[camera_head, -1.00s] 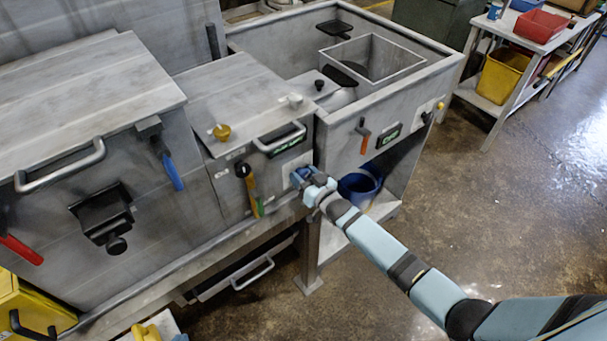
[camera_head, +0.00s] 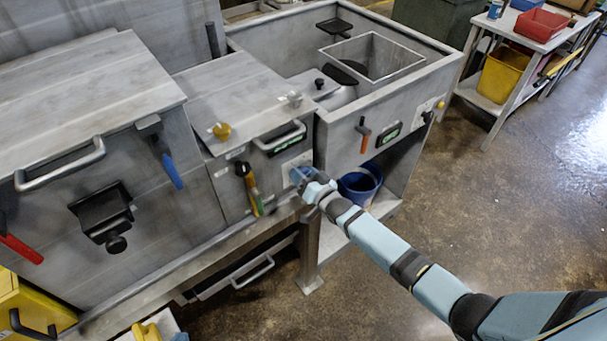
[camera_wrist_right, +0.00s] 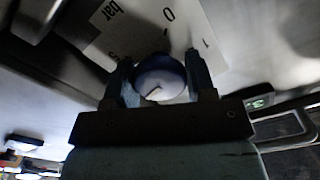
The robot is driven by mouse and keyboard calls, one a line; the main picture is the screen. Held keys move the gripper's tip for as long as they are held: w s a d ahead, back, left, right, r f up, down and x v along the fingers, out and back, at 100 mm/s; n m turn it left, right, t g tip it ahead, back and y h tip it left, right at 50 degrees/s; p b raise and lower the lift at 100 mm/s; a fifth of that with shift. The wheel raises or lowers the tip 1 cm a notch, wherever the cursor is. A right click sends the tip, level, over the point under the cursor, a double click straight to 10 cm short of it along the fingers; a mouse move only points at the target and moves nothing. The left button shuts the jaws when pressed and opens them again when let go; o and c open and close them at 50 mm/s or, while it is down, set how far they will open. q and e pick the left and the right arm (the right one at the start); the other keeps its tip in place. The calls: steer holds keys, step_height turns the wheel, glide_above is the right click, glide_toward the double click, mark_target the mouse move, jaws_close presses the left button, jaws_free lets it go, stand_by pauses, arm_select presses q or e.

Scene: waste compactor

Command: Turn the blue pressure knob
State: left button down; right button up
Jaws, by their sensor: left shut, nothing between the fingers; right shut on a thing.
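The blue pressure knob (camera_wrist_right: 160,78) is round and sits on a white dial plate (camera_wrist_right: 120,28) marked "bar", "0" and "1" in the right wrist view. My right gripper (camera_wrist_right: 160,88) is shut on the knob, with one finger on each side of it. In the head view, my right gripper (camera_head: 305,180) is at the front panel, left of the blue bucket, and largely covers the knob and its plate. The knob's pointer reading cannot be made out. My left gripper is not in view.
A yellow-handled lever (camera_head: 250,188) hangs just left of the knob, below a bar handle (camera_head: 280,139). A blue bucket (camera_head: 360,184) stands on the low shelf to the right. An orange-handled lever (camera_head: 364,138) is higher up. The floor at right is open.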

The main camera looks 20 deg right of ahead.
steer(key=o, duration=0.9)
steer(key=shift+s, duration=0.15)
steer(key=b+v, duration=0.1)
steer(key=v, duration=1.2)
steer(key=shift+s+d, duration=0.15)
steer(key=shift+s, duration=0.15)
steer(key=s+a+n+g+h+p, duration=0.1)
steer(key=s+g, duration=0.1)
steer(key=s, duration=0.5)
steer(key=s+a+n+g+h+p, duration=0.1)
steer(key=s+g, duration=0.1)
steer(key=s, duration=0.5)
steer(key=s+a+n+g+h+p, duration=0.1)
steer(key=s+a+n+g, duration=0.1)
steer(key=s, duration=0.6)
steer(key=shift+s+a+p, duration=0.1)
steer(key=shift+p, duration=0.2)
